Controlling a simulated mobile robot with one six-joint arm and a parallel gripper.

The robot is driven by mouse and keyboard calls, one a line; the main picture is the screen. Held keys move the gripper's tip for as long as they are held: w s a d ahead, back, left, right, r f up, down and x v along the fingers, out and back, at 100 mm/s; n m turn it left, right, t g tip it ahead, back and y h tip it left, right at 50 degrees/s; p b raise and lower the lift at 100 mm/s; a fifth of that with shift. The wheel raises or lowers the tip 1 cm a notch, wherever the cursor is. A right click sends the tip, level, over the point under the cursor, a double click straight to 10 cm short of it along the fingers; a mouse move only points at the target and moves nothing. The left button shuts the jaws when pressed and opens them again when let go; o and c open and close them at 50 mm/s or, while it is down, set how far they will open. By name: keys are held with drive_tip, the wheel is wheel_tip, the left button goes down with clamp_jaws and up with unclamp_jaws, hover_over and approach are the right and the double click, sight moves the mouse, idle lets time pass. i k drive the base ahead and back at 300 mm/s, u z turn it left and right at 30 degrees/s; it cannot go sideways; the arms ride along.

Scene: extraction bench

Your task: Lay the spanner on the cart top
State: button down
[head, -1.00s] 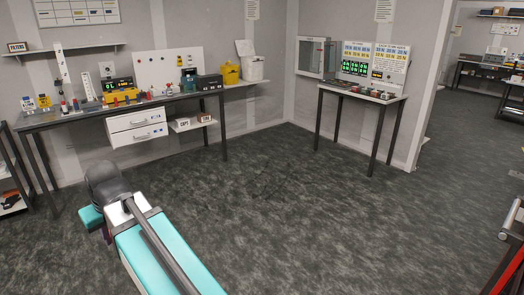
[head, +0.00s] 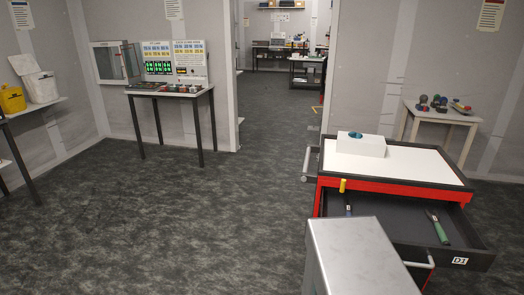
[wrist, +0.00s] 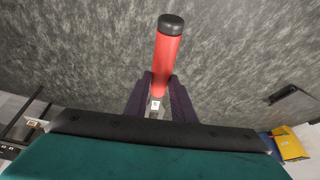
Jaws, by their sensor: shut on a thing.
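In the wrist view my gripper (wrist: 158,100) is shut on a red bar-like handle with a black end cap, taken as the spanner (wrist: 168,60). Its other end is hidden between the jaws, and bare floor shows behind it. In the head view the red cart stands at the right. Its white cart top (head: 425,163) has a dark rim and is mostly bare. My gripper is out of the head view.
The cart's drawer (head: 400,229), labelled D1, is pulled open. A grey metal-topped block (head: 360,250) stands in front. A side table (head: 440,114) is behind right. The floor at left is clear.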

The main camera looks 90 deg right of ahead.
sight(411, 167)
drive_tip(key=u, duration=0.05)
drive_tip(key=k, duration=2.9)
drive_tip(key=z, duration=1.7)
